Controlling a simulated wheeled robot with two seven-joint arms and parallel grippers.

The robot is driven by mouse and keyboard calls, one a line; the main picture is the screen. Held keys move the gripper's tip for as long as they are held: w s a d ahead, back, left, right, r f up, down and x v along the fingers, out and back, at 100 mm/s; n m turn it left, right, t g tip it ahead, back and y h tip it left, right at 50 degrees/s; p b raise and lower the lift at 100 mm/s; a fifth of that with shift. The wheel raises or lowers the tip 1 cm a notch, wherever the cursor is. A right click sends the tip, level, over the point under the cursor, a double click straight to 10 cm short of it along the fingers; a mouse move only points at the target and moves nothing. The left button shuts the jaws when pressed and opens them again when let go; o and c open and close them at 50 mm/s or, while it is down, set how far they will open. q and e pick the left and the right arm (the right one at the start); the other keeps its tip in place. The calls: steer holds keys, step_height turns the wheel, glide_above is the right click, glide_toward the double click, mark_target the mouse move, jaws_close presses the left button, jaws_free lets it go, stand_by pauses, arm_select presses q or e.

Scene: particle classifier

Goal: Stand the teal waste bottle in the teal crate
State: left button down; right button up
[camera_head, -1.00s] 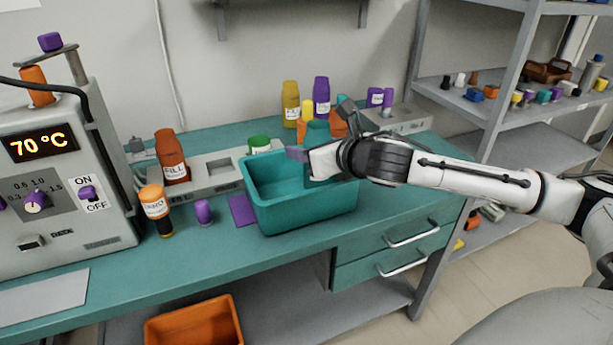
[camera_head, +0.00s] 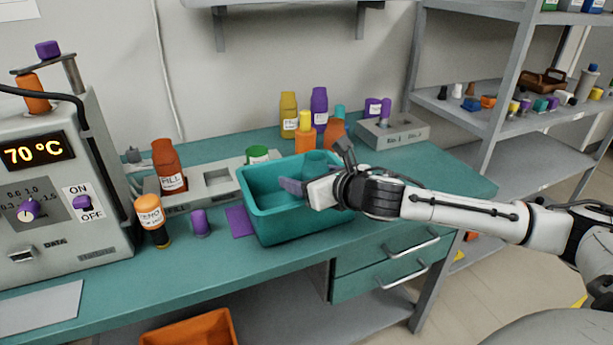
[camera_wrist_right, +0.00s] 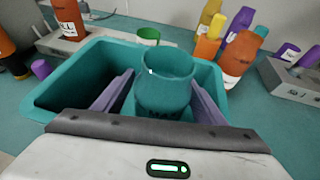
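The teal waste bottle (camera_wrist_right: 165,85) stands roughly upright inside the teal crate (camera_head: 290,226), toward its back right. In the head view only the bottle's upper part (camera_head: 320,160) shows above my gripper. In the right wrist view the bottle is between the two purple fingers of my right gripper (camera_wrist_right: 160,88), with a gap at the left finger, so the gripper looks open around it. The right gripper (camera_head: 300,187) reaches into the crate over its right side. Whether the bottle's base touches the crate floor is hidden. My left gripper is not in view.
A red bottle (camera_head: 168,165), an orange-capped bottle (camera_head: 151,217) and a purple cap (camera_head: 200,223) stand left of the crate. Yellow, purple and orange bottles (camera_head: 305,132) stand behind it. The bench top (camera_head: 420,175) is clear to the right. An orange bin (camera_head: 195,330) is below.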

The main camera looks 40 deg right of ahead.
mark_target(315, 164)
steer(key=shift+r, duration=0.15)
steer(key=d+v, duration=0.1)
steer(key=v, duration=1.1)
steer(key=shift+a, duration=0.4)
